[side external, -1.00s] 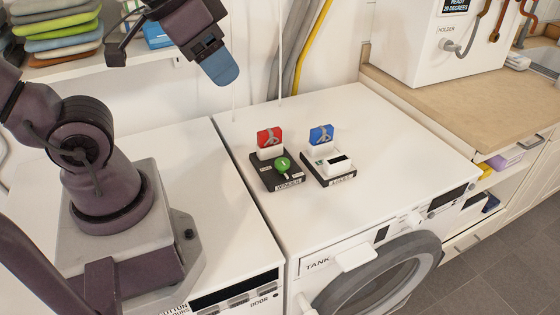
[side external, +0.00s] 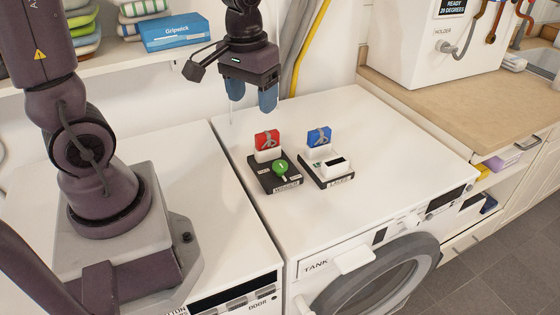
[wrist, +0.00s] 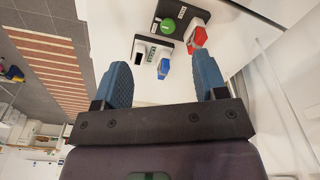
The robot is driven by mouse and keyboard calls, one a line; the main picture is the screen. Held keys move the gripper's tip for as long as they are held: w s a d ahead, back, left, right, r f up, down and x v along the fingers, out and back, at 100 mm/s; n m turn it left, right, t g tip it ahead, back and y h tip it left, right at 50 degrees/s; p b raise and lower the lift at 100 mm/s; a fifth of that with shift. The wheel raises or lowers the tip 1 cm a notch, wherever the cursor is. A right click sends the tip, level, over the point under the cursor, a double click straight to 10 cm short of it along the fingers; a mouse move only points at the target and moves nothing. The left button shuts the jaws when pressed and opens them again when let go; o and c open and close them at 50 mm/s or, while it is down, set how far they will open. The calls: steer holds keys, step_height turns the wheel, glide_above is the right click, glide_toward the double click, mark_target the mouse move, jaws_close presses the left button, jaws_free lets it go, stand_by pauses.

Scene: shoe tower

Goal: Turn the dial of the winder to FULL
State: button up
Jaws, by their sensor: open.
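The winder (side external: 267,181) is a dark box on top of the white machine. It carries a green dial (side external: 281,167) and a red block (side external: 267,140) on a white holder at its back. The label beside the dial is too small to read. In the wrist view the green dial (wrist: 168,26) shows at the top, left of the red block (wrist: 197,40). My gripper (side external: 252,104) hangs above the back of the machine, fingers pointing down, behind and above the winder. Its blue fingers (wrist: 164,80) are apart with nothing between them. It touches nothing.
A yellow hose (side external: 311,45) and grey pipes run up the wall behind. The machine top (side external: 390,150) to the right is clear.

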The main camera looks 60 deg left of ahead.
mark_target(280, 164)
steer(key=w+a+f+n, duration=0.5)
steer(key=w+f+n, duration=0.35)
steer(key=n, duration=0.35)
steer(key=shift+g, duration=0.3)
steer(key=f, duration=1.3)
steer(key=shift+s+f, duration=0.15)
steer(key=shift+s, duration=0.2)
steer(key=c, duration=0.9)
